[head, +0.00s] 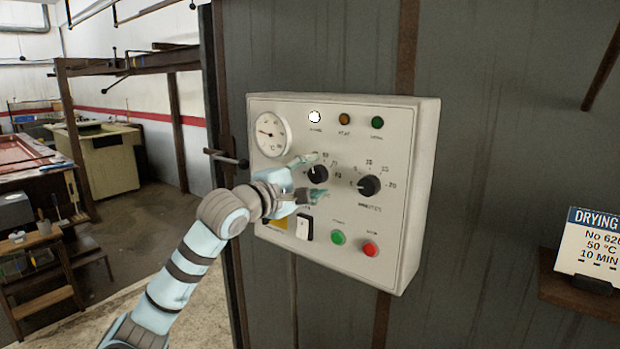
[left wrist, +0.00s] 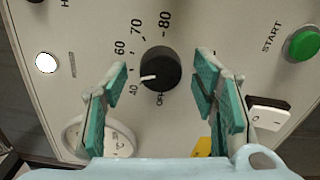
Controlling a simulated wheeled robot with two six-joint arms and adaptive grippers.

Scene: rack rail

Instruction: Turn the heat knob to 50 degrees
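The heat knob (head: 318,174) is a round black dial on a pale control panel (head: 400,240). In the left wrist view the knob (left wrist: 160,68) has a white pointer aimed left and slightly down, between the 40 and 60 labels and nearer 40. The 50 label is not visible, apparently hidden by a finger. My left gripper (head: 307,178) is at the knob in the head view. In the left wrist view its teal-padded fingers (left wrist: 160,80) are open on either side of the knob, with gaps visible. My right gripper is not in view.
A minutes knob (head: 369,186) sits right of the heat knob. A temperature gauge (head: 270,134), white switch (head: 304,228), green button (head: 338,237) and red button (head: 370,249) are close by. A lit white lamp (head: 315,117) is above. A card (head: 592,250) reads 50 °C, 10 MIN.

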